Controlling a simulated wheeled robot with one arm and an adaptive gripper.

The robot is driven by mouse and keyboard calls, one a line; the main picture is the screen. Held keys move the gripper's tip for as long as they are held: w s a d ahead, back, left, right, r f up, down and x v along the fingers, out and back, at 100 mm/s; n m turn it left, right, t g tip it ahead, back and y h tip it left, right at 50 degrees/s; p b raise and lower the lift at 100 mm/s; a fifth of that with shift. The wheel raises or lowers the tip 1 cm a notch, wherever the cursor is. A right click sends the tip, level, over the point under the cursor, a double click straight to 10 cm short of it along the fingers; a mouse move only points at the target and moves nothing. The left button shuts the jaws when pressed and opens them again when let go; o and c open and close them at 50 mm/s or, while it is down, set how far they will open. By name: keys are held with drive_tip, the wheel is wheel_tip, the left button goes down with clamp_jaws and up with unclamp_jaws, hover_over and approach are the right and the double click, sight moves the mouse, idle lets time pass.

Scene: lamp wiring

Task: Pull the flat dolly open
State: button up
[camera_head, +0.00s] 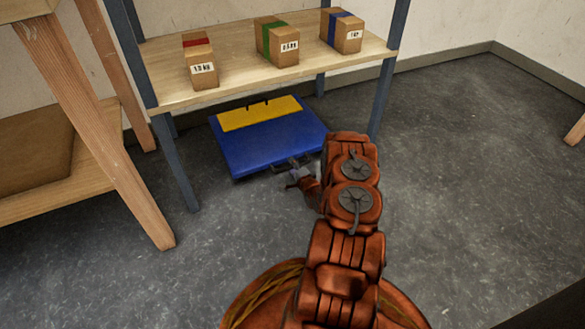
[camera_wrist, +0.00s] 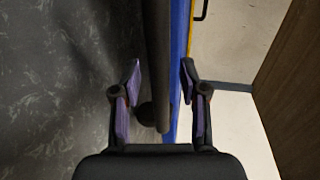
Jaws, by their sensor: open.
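The flat dolly (camera_head: 258,148) is a low blue platform with a yellow strip at its back, on the floor under the shelf. Its dark handle (camera_head: 305,158) is at the front edge, partly hidden by my arm. My gripper (camera_head: 294,176) is at that front edge. In the wrist view my gripper (camera_wrist: 161,68) is open, its purple-padded fingers on either side of a dark bar, which looks like the handle (camera_wrist: 157,45). Gaps show beside the bar; I cannot tell whether either finger touches it. The dolly's blue edge (camera_wrist: 180,40) runs just right of the bar.
A shelf (camera_head: 225,90) with blue-grey legs stands over the dolly and holds three boxes with red, green and blue bands. A wooden bench (camera_head: 85,175) is at left. The floor (camera_head: 450,170) at right is clear.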

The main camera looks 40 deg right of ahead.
drive_tip(key=shift+c, duration=0.4)
clamp_jaws()
